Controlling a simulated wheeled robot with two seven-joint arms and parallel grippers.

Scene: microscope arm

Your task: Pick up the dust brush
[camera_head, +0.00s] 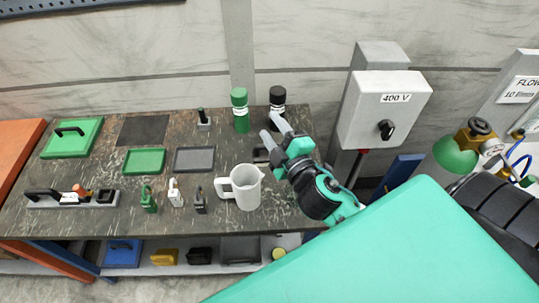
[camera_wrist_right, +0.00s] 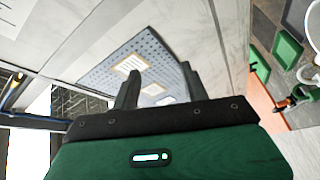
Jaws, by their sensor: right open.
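I cannot tell for certain which thing is the dust brush. My left gripper is not in view.
A white jug (camera_head: 243,187) stands in front of the gripper. A 400 V box (camera_head: 384,108) stands at right.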

